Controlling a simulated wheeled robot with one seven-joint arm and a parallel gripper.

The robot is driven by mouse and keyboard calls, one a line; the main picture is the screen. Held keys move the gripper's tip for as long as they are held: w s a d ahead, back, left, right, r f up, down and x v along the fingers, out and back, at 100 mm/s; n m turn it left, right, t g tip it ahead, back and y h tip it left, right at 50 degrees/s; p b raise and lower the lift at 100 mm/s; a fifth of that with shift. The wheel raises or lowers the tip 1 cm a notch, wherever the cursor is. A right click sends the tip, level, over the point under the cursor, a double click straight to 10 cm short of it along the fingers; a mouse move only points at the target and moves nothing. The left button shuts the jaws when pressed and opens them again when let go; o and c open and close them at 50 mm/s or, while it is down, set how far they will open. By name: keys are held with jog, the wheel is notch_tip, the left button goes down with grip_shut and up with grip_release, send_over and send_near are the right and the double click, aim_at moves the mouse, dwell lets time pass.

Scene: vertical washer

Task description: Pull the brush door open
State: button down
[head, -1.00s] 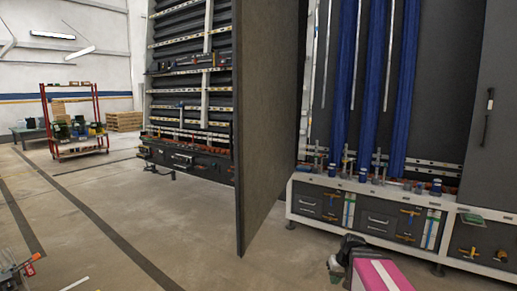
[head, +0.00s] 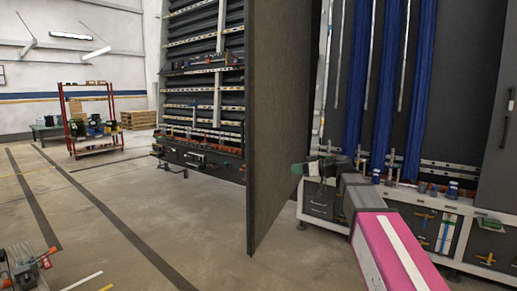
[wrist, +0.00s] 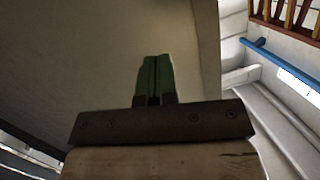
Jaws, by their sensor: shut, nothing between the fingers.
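The brush door (head: 277,120) is a tall dark grey panel in the middle of the head view. It stands swung out from the washer, with the blue vertical brushes (head: 361,95) exposed to its right. My gripper (head: 298,168), with green fingers, is beside the right-hand face of the door, at the lower part of the panel. In the wrist view the green fingers (wrist: 154,80) are together and hold nothing. A broad greyish panel (wrist: 80,60), apparently the door, fills much of that view beyond them. I cannot tell whether the fingertips touch it.
The washer's low white-framed base (head: 435,235) with tools runs along the right. Another dark panel with a handle (head: 506,118) is at the right edge. A red shelf cart (head: 95,125) stands far left. The floor left of the door is mostly clear.

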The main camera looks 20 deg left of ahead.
aim_at(256, 147)
notch_tip(256, 147, up, 8)
jog(key=a+n+y, duration=0.2)
jog(key=a, duration=0.4)
jog(key=w+a, duration=0.1)
jog(key=a, duration=0.9)
jog(key=shift+w+f, duration=0.15)
jog(key=shift+w, duration=0.05)
